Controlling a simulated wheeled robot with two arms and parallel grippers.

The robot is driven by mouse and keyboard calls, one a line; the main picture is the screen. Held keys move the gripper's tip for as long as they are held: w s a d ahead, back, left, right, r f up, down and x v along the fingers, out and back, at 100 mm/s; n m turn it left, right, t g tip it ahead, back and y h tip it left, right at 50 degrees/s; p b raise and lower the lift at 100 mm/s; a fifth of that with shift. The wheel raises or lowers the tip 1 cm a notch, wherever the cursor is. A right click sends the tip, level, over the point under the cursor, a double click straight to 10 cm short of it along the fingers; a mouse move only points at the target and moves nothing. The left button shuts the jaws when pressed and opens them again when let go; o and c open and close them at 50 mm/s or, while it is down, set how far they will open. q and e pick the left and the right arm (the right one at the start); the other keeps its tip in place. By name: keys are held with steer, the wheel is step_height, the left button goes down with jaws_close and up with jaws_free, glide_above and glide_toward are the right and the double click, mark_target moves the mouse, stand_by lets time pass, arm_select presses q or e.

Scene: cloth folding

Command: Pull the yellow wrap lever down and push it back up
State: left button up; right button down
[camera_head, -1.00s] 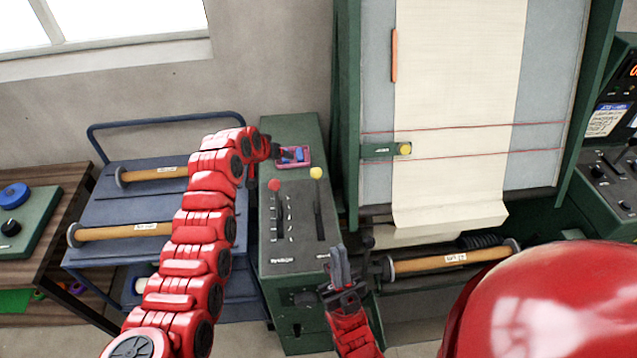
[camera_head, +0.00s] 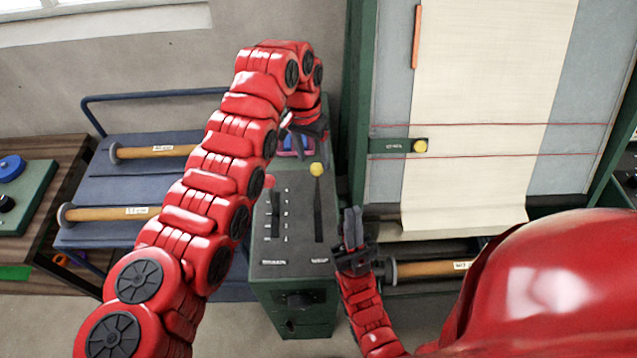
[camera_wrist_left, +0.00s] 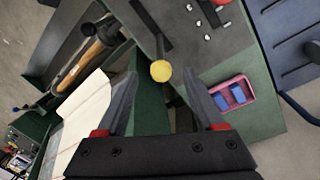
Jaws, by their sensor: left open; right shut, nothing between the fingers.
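The yellow-knobbed wrap lever (camera_head: 317,170) stands at the far end of its slot on the green control console (camera_head: 275,315), its knob up. In the left wrist view the yellow knob (camera_wrist_left: 161,71) lies just ahead of and between the open fingers of my left gripper (camera_wrist_left: 168,85), not gripped. In the head view my left gripper (camera_head: 308,128) is above the back of the console, partly hidden by its own wrist. My right gripper (camera_head: 352,228) is shut and empty, beside the console's right edge.
A red-knobbed lever (camera_head: 270,182) stands left of the yellow one. A pink tray with blue pieces (camera_wrist_left: 228,95) sits on the console behind the levers. The cloth machine with a cream sheet (camera_head: 480,110) and another yellow knob (camera_head: 420,146) is at right. A blue cart (camera_head: 110,185) stands left.

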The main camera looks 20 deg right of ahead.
mark_target(318, 183)
arm_select(q)
steer(key=f, duration=0.6)
steer(key=d+f, duration=0.1)
steer(key=f, duration=0.2)
steer(key=shift+s+f, duration=0.35)
steer(key=shift+s, duration=0.05)
steer(key=shift+w+d+f, duration=0.15)
steer(key=shift+w+f, duration=0.05)
steer(key=shift+f, duration=0.2)
steer(key=shift+s+r, duration=0.1)
steer(key=shift+c, duration=0.4)
jaws_close()
